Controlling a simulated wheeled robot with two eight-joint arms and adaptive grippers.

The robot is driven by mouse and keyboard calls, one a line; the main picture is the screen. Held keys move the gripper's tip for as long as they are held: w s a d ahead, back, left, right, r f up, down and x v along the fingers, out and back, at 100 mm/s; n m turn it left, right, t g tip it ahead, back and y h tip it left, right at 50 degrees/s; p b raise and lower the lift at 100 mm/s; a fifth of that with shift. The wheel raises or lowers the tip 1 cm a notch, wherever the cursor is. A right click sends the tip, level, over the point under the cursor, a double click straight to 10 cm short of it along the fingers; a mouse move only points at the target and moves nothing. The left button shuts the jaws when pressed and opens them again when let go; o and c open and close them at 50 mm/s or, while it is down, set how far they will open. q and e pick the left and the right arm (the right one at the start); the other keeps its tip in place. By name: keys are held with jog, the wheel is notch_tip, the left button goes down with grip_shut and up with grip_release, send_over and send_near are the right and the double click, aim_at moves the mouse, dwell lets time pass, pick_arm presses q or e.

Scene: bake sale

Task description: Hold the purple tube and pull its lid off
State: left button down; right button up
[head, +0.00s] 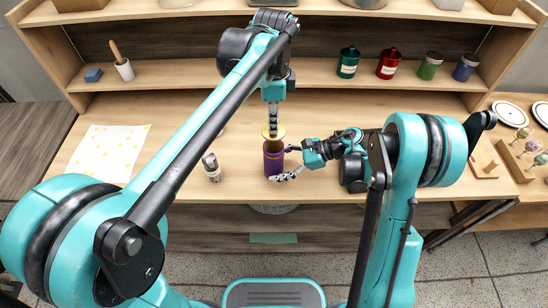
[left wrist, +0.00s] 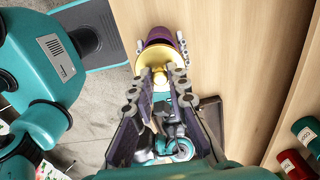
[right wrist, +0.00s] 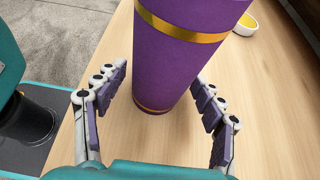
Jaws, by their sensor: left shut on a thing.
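The purple tube (head: 273,160) with gold bands stands upright near the front edge of the table. Its gold lid (head: 268,132) is at its top end, and the lid's knob is between the fingers of my left gripper (head: 272,122), which is shut on it from above. The left wrist view shows the gold lid (left wrist: 150,57) with the purple tube (left wrist: 181,42) beyond it. A dark area shows just under the lid; I cannot tell how large any gap is. My right gripper (right wrist: 160,95) is open, with fingers on both sides of the tube (right wrist: 180,60).
A small bottle (head: 212,168) stands left of the tube. A spotted sheet (head: 108,152) lies farther left. A yellow-filled bowl (right wrist: 246,24) is behind the tube. Several canisters, including a red one (head: 388,65), stand on the shelf (head: 180,75). Cake pops on a stand (head: 530,147) are at right.

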jog(key=shift+d, duration=0.1)
jog(key=v, duration=1.1)
jog(key=shift+d+r, duration=0.2)
jog(key=shift+d, duration=0.15)
